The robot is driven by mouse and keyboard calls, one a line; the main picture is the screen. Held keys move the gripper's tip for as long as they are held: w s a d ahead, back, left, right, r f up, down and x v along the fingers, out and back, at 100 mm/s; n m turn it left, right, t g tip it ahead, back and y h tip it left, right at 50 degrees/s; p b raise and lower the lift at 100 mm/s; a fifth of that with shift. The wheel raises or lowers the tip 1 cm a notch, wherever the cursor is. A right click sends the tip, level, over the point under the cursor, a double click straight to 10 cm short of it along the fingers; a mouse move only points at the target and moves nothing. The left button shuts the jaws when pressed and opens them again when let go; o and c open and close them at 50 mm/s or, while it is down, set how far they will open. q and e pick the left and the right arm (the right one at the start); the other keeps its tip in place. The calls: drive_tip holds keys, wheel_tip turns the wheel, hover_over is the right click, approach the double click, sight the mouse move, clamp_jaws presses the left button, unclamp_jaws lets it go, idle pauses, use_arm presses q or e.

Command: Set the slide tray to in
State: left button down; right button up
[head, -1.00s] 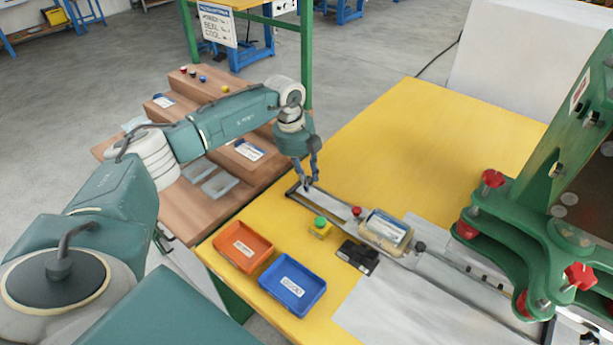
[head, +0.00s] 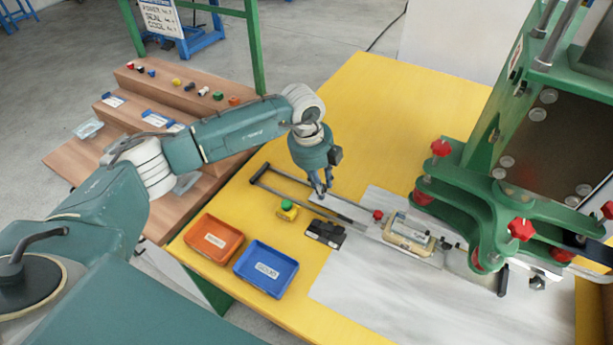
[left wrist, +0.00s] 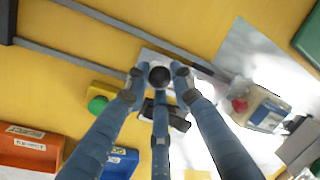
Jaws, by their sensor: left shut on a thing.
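The slide tray (head: 345,207) is a grey plate on two rails on the yellow table. It carries a boxy beige part with a label (head: 408,229) at its right end, beside the green press. My left gripper (head: 320,191) is at the tray's left end. In the left wrist view its fingers (left wrist: 160,82) are closed around a dark round knob (left wrist: 160,76). The bare rails (head: 285,192) stretch out to the left behind the gripper. The far right end of the tray is partly hidden by the press. My right gripper is not in view.
The green press (head: 455,180) with red knobs stands at the right. An orange bin (head: 213,240) and a blue bin (head: 266,268) sit at the front left. A green button on a yellow box (head: 287,209) and a black block (head: 325,234) lie just in front of the rails.

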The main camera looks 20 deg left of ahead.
use_arm(q)
drive_tip(key=shift+s+d+f, duration=0.1)
drive_tip(key=shift+d, duration=0.4)
drive_tip(key=c, duration=1.5)
unclamp_jaws()
drive_tip(key=r, duration=0.4)
drive_tip(key=s+a+r, duration=0.1)
drive_tip(key=r, duration=0.7)
drive_tip(key=shift+s+a, duration=0.25)
drive_tip(key=shift+s, duration=0.1)
drive_tip(key=shift+f, duration=0.1)
